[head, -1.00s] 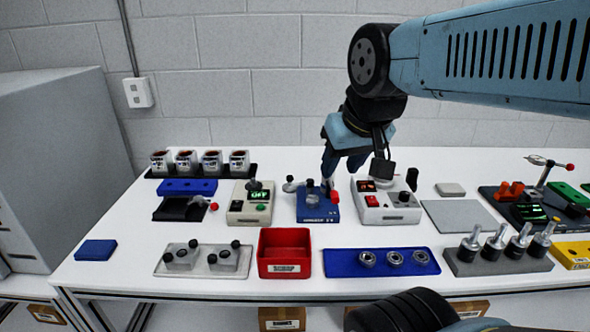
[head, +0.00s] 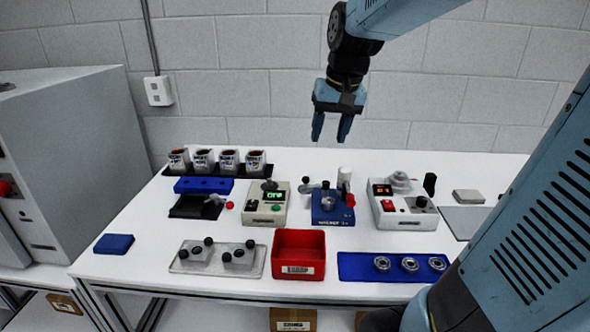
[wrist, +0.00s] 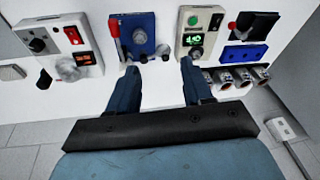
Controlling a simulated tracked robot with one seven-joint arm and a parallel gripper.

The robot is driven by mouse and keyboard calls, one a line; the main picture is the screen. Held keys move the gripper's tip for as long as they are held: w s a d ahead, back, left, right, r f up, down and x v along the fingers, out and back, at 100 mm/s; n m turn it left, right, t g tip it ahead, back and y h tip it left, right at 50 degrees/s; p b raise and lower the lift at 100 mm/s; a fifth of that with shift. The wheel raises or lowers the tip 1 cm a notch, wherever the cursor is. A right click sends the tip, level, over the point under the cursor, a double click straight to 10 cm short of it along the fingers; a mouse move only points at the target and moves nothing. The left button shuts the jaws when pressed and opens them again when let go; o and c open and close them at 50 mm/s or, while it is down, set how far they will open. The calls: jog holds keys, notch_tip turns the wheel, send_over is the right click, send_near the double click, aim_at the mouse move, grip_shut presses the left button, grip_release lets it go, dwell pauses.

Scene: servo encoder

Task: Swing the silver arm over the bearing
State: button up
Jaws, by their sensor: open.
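A blue fixture (head: 333,217) stands mid-table with a round metal piece on top, probably the bearing (head: 327,203). A silver arm with a dark knob (head: 305,187) shows at its back left; whether it reaches over the bearing is unclear. A red handle (head: 350,200) is at its right side. In the wrist view the fixture (wrist: 146,22) appears turned round, with the round metal piece (wrist: 141,37) and the red handle (wrist: 115,45). My gripper (head: 330,135) is open and empty, well above and behind the fixture; its fingers (wrist: 158,72) point toward the fixture in the wrist view.
A beige box with a green display (head: 267,205) stands close left, a white box with a red switch (head: 403,208) close right. A pale cylinder (head: 344,178) stands behind the fixture. A red bin (head: 299,255) and blue tray (head: 350,268) are in front.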

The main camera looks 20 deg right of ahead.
jog(key=m+g+y, duration=0.1)
jog(key=g, duration=0.1)
send_near(307, 177)
jog(key=f, duration=0.3)
jog(key=a+f, duration=0.1)
jog(key=f, duration=0.5)
jog(key=shift+w+a, duration=0.3)
jog(key=shift+w, duration=0.05)
jog(key=shift+c, duration=0.3)
grip_shut()
